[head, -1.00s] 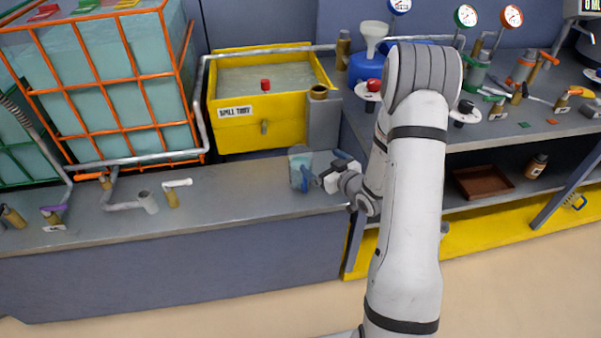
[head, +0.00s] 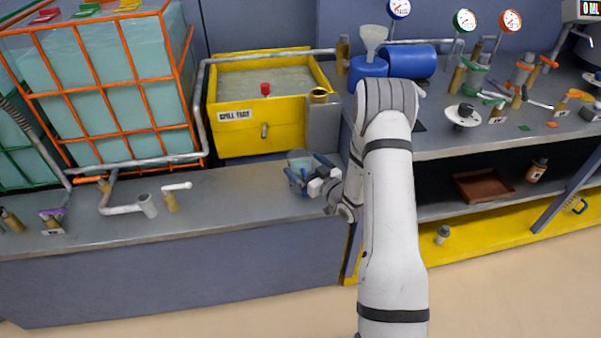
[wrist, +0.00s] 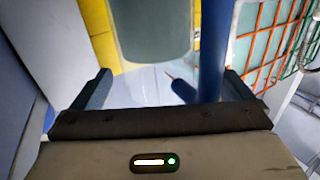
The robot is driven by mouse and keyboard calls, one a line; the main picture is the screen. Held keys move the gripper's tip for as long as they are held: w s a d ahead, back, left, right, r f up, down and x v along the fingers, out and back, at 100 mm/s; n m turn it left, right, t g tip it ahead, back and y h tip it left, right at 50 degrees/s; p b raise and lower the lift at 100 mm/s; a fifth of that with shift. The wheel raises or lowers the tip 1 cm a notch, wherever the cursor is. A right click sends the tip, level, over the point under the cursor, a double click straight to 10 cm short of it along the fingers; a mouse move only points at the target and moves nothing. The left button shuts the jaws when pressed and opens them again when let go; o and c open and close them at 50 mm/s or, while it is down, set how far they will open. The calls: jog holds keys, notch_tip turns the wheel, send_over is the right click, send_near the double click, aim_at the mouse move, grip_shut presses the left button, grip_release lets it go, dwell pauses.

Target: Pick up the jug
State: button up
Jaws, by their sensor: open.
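The jug (head: 297,161) is a small translucent vessel with a blue handle, upright on the grey bench below the spill tray. My gripper (head: 308,169) is at the jug's right side, open, and hides part of it. In the wrist view the jug's pale body (wrist: 150,35) is just ahead of my open gripper (wrist: 167,76). The blue handle (wrist: 212,45) stands between the two fingers, closer to the right one. I cannot tell whether a finger touches it.
The yellow spill tray (head: 235,135) stands behind the jug. An orange-caged tank (head: 90,90) and a pipe with a valve (head: 172,195) are to the left. A higher bench with blue drums (head: 410,61), gauges and valves is to the right. The bench front is clear.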

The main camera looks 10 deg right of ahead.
jog(key=shift+w, duration=0.1)
jog(key=c, duration=1.5)
jog(key=shift+o, duration=0.2)
